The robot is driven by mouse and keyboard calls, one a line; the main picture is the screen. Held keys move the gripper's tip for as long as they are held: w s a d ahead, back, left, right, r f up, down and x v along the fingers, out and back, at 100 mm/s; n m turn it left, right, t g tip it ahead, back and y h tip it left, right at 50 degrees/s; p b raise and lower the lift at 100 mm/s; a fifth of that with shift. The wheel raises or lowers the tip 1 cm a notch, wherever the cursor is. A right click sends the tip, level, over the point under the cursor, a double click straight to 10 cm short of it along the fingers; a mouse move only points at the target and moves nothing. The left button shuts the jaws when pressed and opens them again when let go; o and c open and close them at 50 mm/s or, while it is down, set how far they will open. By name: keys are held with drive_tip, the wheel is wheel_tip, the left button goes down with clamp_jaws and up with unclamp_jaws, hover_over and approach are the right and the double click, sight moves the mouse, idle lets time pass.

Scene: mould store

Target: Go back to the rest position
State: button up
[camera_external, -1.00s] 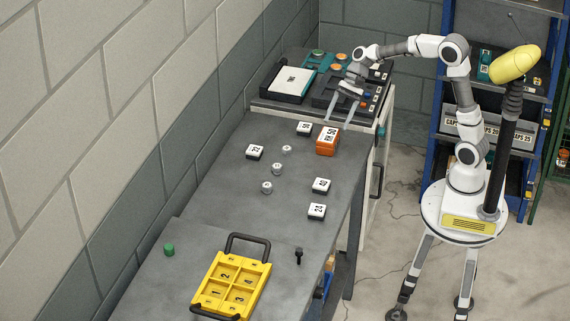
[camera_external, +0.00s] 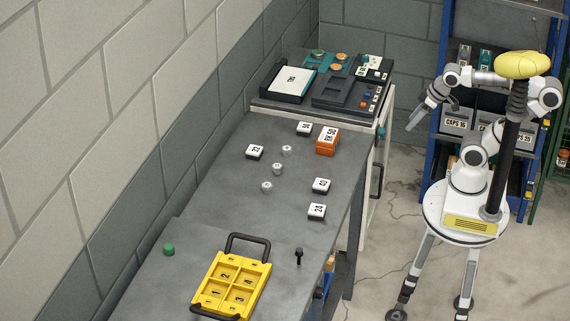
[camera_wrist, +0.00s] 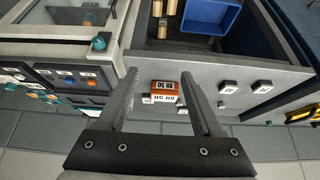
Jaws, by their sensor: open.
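My gripper (camera_external: 428,118) is open and empty, raised in the air right of the table, between the table and the blue shelf rack. In the wrist view its two fingers (camera_wrist: 163,100) stand wide apart with nothing held between them. The orange block (camera_external: 327,140) with a white labelled top sits on the grey table, well left of my gripper. It also shows in the wrist view (camera_wrist: 163,94), seen between the fingers but at a distance.
The grey table (camera_external: 215,200) carries several white numbered blocks, small silver knobs, a yellow tray (camera_external: 262,276), a green cap (camera_external: 169,249) and a black screw (camera_external: 298,256). A bench with a black panel (camera_external: 335,92) stands behind. The blue rack (camera_external: 434,150) stands close behind my arm.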

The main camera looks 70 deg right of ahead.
wheel_tip(320, 180, up, 14)
drive_tip(key=w+p, duration=0.1)
drive_tip(key=p, duration=1.4)
drive_tip(key=shift+r, duration=0.1)
idle(5.8)
